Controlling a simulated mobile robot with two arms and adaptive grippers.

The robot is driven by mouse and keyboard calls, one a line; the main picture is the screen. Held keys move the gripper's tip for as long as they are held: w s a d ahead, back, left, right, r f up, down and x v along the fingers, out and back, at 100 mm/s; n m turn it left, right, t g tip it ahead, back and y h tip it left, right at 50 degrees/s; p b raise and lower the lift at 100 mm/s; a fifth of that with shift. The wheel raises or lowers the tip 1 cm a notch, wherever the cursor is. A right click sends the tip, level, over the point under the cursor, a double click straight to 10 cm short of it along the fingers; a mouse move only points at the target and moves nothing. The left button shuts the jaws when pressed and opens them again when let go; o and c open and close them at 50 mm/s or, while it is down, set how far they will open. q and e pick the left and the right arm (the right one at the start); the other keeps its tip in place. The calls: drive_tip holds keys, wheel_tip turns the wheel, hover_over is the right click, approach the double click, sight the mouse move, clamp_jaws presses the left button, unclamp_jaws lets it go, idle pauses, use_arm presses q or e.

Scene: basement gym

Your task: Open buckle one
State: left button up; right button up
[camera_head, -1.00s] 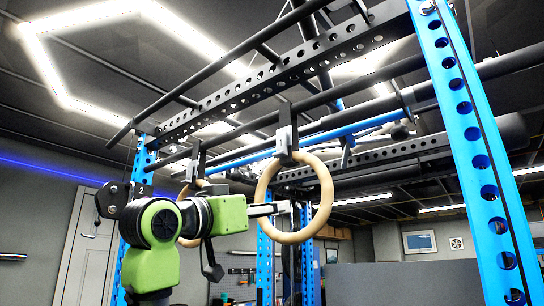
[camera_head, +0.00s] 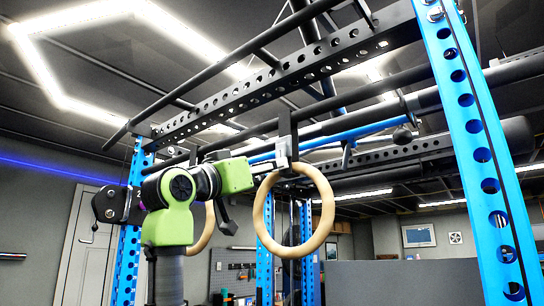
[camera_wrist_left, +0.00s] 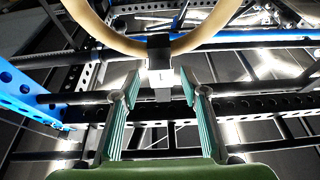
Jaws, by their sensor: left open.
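Two wooden gymnastic rings hang on black straps from the rig. The nearer ring (camera_head: 319,232) hangs under a pale metal buckle (camera_head: 281,152). My left gripper (camera_head: 268,166) is at the height of this buckle, at the ring's top, and partly overlaps it in the head view. In the left wrist view, the open fingers (camera_wrist_left: 160,92) point at the buckle (camera_wrist_left: 160,77), which appears between and just beyond the fingertips. I see no contact. The ring (camera_wrist_left: 98,28) curves across the top of that view. The farther ring (camera_head: 204,228) is partly behind my arm. My right gripper is not in view.
A blue rack upright (camera_head: 470,120) stands at the right, another (camera_head: 130,225) at the left. A perforated black beam (camera_head: 255,90) and several bars run overhead, close above the gripper. A grey partition (camera_head: 405,283) is low at the right.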

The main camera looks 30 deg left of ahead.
sight(279, 155)
use_arm(q)
drive_tip(key=shift+x, duration=1.15)
drive_tip(key=shift+f, duration=0.1)
drive_tip(key=c, duration=1.1)
drive_tip(key=shift+p, duration=0.3)
